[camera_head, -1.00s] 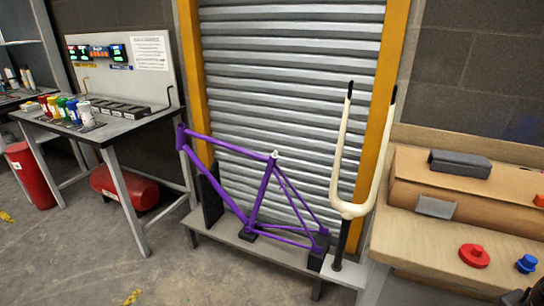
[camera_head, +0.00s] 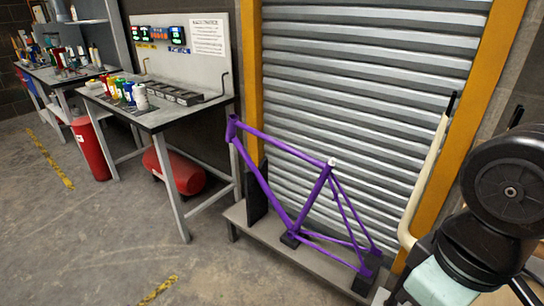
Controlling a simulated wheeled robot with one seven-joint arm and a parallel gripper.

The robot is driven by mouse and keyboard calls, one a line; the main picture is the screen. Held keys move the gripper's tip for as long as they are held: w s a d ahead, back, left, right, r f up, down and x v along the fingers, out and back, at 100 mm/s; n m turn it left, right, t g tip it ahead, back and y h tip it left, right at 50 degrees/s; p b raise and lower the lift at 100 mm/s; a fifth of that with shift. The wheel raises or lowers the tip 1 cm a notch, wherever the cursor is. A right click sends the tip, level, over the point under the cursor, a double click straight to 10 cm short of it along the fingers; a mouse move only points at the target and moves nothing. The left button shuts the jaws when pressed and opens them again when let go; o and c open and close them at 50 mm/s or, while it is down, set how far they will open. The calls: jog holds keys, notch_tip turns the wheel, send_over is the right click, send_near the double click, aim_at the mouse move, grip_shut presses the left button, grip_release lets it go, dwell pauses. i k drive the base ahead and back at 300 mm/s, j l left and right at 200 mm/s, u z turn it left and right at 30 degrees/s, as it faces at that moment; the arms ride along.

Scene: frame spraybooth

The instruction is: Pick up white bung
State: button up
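A small white piece, which looks like the white bung (camera_head: 332,162), sits at the top of the seat tube of the purple bike frame (camera_head: 268,181). The frame stands upright on a low grey bench (camera_head: 262,240) in front of a shutter. My gripper's fingers are not in the picture.
A table (camera_head: 155,118) with coloured cups (camera_head: 127,92) and a display board stands at the left. A red cylinder lies under it and a red bin (camera_head: 90,148) stands beside it. The floor in front is clear, with yellow marks.

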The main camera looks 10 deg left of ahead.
aim_at(332, 162)
jog(key=i+u, duration=0.15)
jog(key=u, duration=0.3)
jog(key=i+j+u, duration=0.1)
jog(key=u, duration=0.3)
jog(key=i+u, duration=0.2)
jog(key=u, duration=0.25)
jog(key=i+u, duration=0.25)
jog(key=i, duration=0.4)
jog(key=i+z, duration=0.75)
jog(key=i+j+z, duration=0.1)
jog(key=i+z, duration=0.35)
jog(key=z, duration=1.3)
